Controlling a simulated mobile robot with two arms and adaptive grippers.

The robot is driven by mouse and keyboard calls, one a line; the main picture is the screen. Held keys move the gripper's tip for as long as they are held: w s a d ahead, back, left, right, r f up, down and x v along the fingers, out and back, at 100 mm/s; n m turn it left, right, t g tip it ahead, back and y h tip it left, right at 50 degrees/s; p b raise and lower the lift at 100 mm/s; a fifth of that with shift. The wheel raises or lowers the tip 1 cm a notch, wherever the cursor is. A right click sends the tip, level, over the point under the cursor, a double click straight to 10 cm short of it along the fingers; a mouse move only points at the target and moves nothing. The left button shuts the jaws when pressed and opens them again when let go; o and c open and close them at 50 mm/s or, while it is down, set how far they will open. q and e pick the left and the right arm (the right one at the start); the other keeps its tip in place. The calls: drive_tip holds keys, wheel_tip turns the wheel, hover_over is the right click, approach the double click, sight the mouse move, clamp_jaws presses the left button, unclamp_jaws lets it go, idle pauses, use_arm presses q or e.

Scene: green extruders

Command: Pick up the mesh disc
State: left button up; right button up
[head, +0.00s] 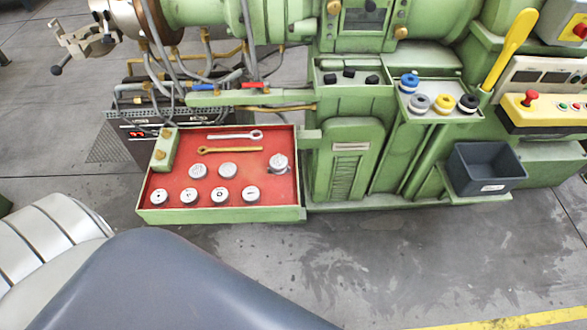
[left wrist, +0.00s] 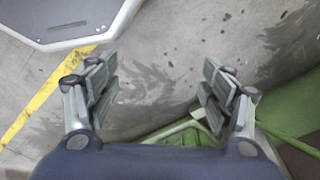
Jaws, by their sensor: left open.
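Several silver discs lie in a red-lined green tray (head: 225,215) in the head view. The front-row discs, such as this disc (head: 220,195), show a dark hole in the top. Behind them, a left disc (head: 198,170) and a middle disc (head: 228,170) have speckled tops. A taller disc or stack (head: 278,163) stands at the right. Which one is the mesh disc is too small to tell for sure. My left gripper (left wrist: 157,95) is open and empty above the bare floor in the left wrist view. No disc shows there. My right gripper is not visible.
A silver wrench (head: 235,135) and a brass wrench (head: 230,150) lie at the tray's back. A green block (head: 165,150) stands at its left corner. The green machine rises behind. A dark bin (head: 486,168) is at the right. The floor in front is clear.

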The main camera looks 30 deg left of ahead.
use_arm(q)
drive_tip(key=w+r+m+t+b, duration=0.1)
drive_tip(key=w+r+b, duration=0.2)
drive_tip(key=w+r, duration=0.55)
drive_tip(key=w+r+t+b, duration=0.1)
drive_tip(key=w+r+b, duration=0.4)
drive_tip(key=r, duration=0.7)
drive_tip(key=t+h, duration=0.1)
drive_tip(key=t, duration=0.2)
approach(278, 162)
drive_tip(key=w+f, duration=0.1)
drive_tip(key=w, duration=0.1)
drive_tip(key=shift+s+f+x, duration=0.1)
drive_tip(key=shift+s+x, duration=0.05)
drive_tip(key=shift+x, duration=0.9)
drive_tip(key=shift+s+f+x, duration=0.1)
drive_tip(key=shift+s+x, duration=0.05)
drive_tip(key=shift+x, duration=0.85)
drive_tip(key=shift+s+f+x, duration=0.1)
drive_tip(key=shift+s+x, duration=0.05)
drive_tip(key=shift+x, duration=0.9)
drive_tip(key=shift+r, duration=0.1)
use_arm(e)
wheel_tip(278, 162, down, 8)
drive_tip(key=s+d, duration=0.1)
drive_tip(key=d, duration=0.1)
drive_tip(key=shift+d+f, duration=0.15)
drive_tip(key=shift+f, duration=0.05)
